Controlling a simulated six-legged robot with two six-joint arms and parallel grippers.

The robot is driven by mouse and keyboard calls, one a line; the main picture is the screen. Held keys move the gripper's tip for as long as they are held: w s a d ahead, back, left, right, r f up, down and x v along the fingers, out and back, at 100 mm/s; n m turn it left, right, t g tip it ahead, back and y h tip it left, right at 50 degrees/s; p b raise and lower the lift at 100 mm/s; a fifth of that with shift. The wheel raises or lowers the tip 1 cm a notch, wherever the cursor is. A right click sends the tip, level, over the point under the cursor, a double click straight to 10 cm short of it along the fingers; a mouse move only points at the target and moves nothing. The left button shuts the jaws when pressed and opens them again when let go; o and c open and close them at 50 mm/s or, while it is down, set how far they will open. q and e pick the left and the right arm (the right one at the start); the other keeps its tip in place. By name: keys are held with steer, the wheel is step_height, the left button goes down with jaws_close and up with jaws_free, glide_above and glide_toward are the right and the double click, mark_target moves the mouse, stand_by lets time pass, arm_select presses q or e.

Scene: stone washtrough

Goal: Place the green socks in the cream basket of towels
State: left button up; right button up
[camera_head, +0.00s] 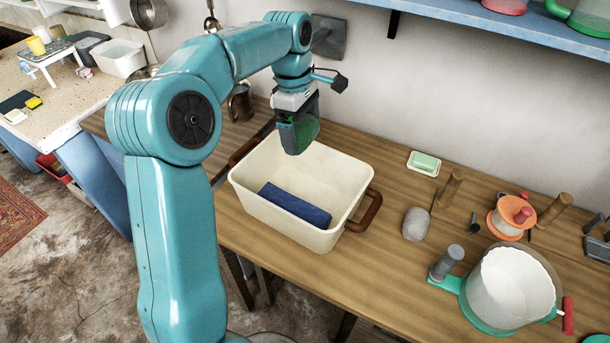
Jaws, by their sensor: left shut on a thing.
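The cream basket (348,178) stands on the wooden counter, with brown handles at its left and right ends. A folded dark blue towel (295,203) lies on its floor. My left gripper (297,135) points down over the back part of the basket and is shut on the green socks (306,130). Only part of the green bundle shows between the fingers, near the height of the back rim. I cannot tell whether it touches the basket. My right gripper is not in view.
Right of the basket are a grey stone (416,224), a soap dish with green soap (424,163), a wooden peg (449,188), an orange spool (511,217) and a white pot with green base (511,288). A blue shelf (535,25) hangs above.

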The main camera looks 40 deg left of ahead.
arm_select(q)
step_height(320, 180, down, 18)
steer(key=shift+a+r, duration=0.1)
steer(key=shift+w, duration=0.1)
steer(key=shift+f, duration=0.35)
steer(key=o, duration=0.8)
steer(key=shift+r, duration=0.1)
